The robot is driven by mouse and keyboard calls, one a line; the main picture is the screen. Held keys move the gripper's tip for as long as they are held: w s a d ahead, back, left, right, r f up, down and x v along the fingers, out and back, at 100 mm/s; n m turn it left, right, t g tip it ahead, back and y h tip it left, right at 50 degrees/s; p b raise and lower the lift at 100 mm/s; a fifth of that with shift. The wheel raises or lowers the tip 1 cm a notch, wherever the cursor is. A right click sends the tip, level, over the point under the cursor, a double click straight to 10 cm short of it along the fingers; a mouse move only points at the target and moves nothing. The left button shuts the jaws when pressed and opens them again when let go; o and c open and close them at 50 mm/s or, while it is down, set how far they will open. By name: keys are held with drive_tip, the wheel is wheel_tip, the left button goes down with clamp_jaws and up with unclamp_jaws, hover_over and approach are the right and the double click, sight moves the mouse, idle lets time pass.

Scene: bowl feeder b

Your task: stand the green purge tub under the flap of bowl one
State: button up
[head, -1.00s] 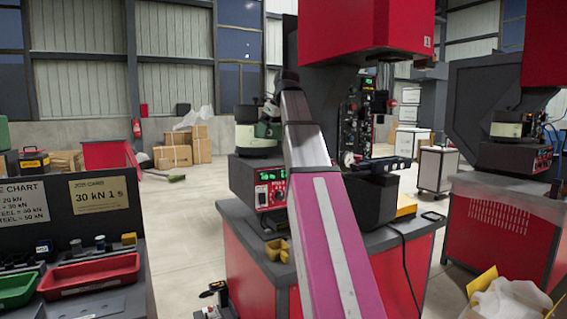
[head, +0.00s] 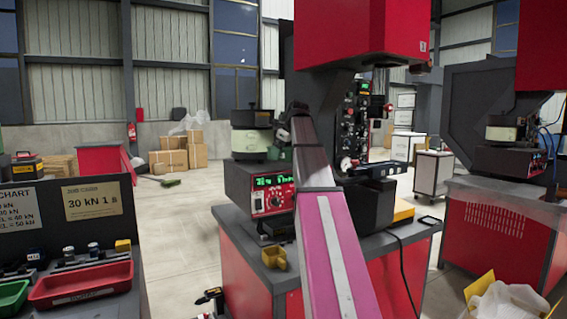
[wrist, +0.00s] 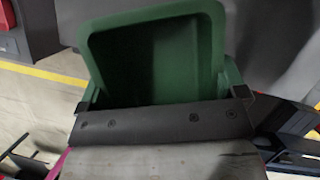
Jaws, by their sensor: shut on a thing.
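The green purge tub (wrist: 152,58) fills the upper middle of the wrist view, its open inside facing the camera and looking empty. My gripper (wrist: 163,100) is shut on it, with a dark finger at each side of its near end. In the head view a bit of the green tub (head: 282,153) shows beside my arm, just right of the feeder bowl (head: 250,143). That bowl, with a dark top and pale band, sits on a control box (head: 262,190) with a green display. My arm hides the gripper there. I cannot make out the flap or whether the tub touches anything.
A second feeder bowl (head: 503,130) stands at the right. A dark rack with a red tray (head: 82,284) is at the left.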

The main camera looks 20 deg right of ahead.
drive_tip(key=shift+f, duration=1.75)
drive_tip(key=shift+f, duration=0.1)
drive_tip(key=o, duration=0.7)
drive_tip(key=v, duration=1.1)
drive_tip(key=shift+s+d+r, duration=0.1)
drive_tip(key=shift+s+r, duration=0.05)
drive_tip(key=shift+r, duration=0.45)
drive_tip(key=shift+s, duration=0.1)
